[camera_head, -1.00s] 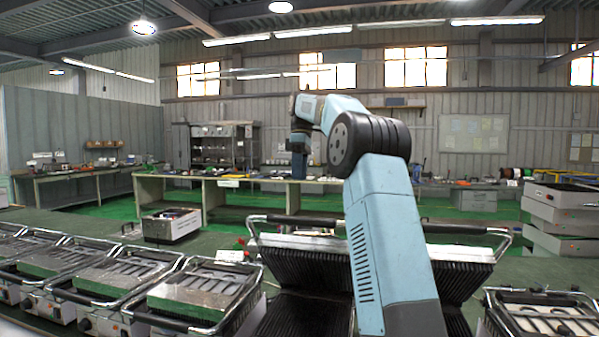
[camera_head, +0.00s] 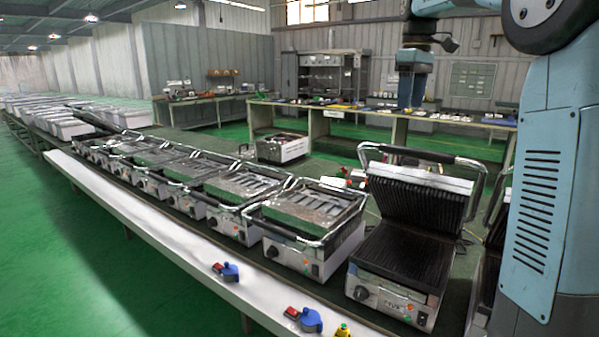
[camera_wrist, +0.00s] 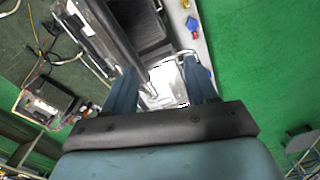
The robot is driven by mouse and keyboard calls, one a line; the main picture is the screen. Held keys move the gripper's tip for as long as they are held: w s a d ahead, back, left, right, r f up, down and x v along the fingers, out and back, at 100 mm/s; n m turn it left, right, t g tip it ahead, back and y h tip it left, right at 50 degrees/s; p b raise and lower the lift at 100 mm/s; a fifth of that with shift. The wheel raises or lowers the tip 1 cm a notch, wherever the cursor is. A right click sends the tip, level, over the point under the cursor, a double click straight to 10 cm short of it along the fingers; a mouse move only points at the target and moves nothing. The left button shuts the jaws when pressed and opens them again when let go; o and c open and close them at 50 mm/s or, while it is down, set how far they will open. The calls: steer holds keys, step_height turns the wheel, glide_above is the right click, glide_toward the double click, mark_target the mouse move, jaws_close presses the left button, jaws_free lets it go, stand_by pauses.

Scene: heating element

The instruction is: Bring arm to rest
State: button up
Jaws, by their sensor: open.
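My blue arm rises at the right of the head view, bent over with its gripper (camera_head: 412,95) pointing down above the bench behind the grills. In the wrist view my gripper (camera_wrist: 160,66) has its two blue fingers apart, with nothing held between them. Below the fingers lie a bright metal piece and part of an open grill (camera_wrist: 118,42). In the head view an open contact grill (camera_head: 410,240) with black ribbed plates stands beside my arm. How far the fingers are from things below cannot be told.
A row of flat grills (camera_head: 305,225) runs left along the line. The white front ledge (camera_head: 180,245) carries blue and red switches (camera_head: 310,320). A white box unit (camera_head: 282,148) stands behind. The green floor (camera_head: 70,240) at left is clear.

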steer(key=s+a+f+m+t, duration=0.2)
steer(key=s+f, duration=0.1)
steer(key=s, duration=0.6)
steer(key=s+a+f+m+t, duration=0.1)
steer(key=s+a+f+m, duration=0.15)
steer(key=s, duration=0.55)
steer(key=s+f+m+t, duration=0.2)
steer(key=s+f+m, duration=0.1)
steer(key=s+f, duration=0.9)
steer(key=shift+s+d+f+t, duration=0.3)
steer(key=shift+s, duration=0.9)
